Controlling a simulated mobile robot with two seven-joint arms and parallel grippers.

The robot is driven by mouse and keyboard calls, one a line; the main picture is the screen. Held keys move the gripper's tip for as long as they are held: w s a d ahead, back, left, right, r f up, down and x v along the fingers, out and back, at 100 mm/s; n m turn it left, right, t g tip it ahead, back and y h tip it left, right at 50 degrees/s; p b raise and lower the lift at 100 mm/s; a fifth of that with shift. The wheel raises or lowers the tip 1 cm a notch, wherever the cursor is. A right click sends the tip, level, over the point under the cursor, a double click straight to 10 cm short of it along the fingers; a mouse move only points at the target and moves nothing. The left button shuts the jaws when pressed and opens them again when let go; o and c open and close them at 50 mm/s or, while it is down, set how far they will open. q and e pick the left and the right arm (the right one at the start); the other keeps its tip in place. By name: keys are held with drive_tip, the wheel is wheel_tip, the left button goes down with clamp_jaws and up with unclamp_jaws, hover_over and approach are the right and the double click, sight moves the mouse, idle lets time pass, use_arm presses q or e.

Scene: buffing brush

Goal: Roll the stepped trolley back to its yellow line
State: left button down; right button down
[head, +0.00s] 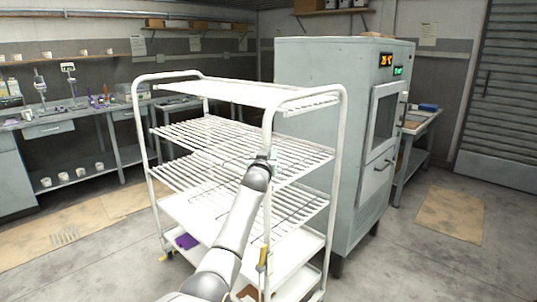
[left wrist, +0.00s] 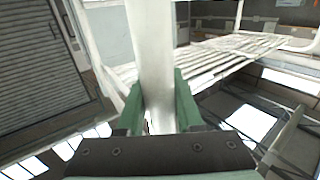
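The white stepped trolley (head: 235,93), a tall tube frame with wire and solid shelves, stands in the middle of the head view. My left arm reaches up to its near right upright. My left gripper (head: 262,160) is at that upright, about mid-height. In the left wrist view the green fingers of the left gripper (left wrist: 159,105) lie on both sides of the white post (left wrist: 154,50) and appear closed against it. My right gripper is not in view. I cannot make out a yellow line on the floor.
A large grey cabinet (head: 325,62) with lit displays stands close behind and right of the trolley. A bench (head: 50,128) with tools lines the left wall. A purple item (head: 186,241) lies on a low trolley shelf. Floor at right front (head: 430,270) is clear.

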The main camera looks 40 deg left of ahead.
use_arm(q)
drive_tip(key=c, duration=0.9)
unclamp_jaws()
drive_tip(key=shift+a+r, duration=0.3)
drive_tip(key=o, duration=0.3)
drive_tip(key=shift+f, duration=0.2)
drive_tip(key=shift+f, duration=0.1)
drive_tip(key=shift+d, duration=0.1)
drive_tip(key=v, duration=1.2)
drive_tip(key=shift+s+d, duration=0.1)
drive_tip(key=shift+s, duration=0.1)
